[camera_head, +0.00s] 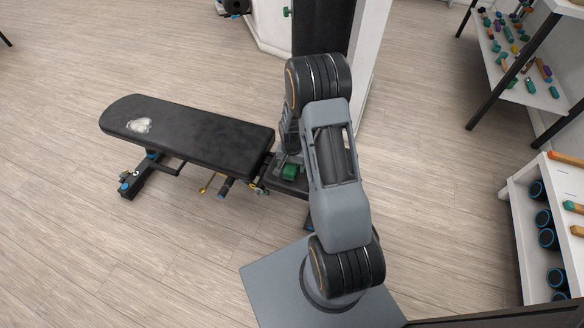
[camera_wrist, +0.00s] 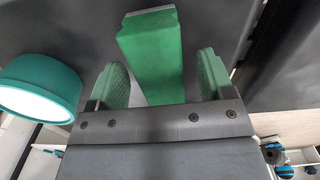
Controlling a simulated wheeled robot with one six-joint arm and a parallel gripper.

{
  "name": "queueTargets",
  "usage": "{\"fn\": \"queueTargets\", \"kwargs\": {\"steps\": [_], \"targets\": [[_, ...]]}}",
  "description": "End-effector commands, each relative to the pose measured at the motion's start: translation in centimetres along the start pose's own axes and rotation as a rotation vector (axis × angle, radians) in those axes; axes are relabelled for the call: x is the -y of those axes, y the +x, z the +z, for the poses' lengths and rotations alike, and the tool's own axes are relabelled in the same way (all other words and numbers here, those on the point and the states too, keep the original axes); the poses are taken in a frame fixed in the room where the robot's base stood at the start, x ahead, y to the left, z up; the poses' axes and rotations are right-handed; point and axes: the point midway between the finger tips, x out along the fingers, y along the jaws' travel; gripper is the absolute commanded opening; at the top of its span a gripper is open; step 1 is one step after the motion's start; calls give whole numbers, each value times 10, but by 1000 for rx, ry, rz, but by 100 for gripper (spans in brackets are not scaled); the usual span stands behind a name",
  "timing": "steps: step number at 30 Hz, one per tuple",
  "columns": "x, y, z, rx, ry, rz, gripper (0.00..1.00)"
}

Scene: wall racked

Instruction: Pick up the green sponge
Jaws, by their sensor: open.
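The green sponge (camera_wrist: 152,55) is a long green block on a dark surface in the wrist view. It reaches down between the two fingers of my gripper (camera_wrist: 163,62), which have green pads. The fingers are open, with a visible gap on either side of the sponge. In the head view, my arm hides most of the gripper. A small dark green object (camera_head: 290,172) shows below it at the bench's right end; I cannot tell whether it is the sponge.
A teal round object with a pale face (camera_wrist: 38,88) lies close left of my gripper. The black bench (camera_head: 200,132) carries a crumpled pale item (camera_head: 139,125). A white rack with dumbbells (camera_head: 515,205) stands at right. Wooden floor is open in front of the bench.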

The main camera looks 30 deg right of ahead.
Motion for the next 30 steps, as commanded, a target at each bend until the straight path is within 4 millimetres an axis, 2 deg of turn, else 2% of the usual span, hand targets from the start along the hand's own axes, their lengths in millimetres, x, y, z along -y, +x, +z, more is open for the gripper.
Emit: {"fn": "queueTargets", "kwargs": {"steps": [2, 19, 30], "targets": [[0, -1, 0, 0, 0, 0, 74], [0, -1, 0, 0, 0, 0, 21], [0, -8, 0, 0, 0, 0, 21]]}}
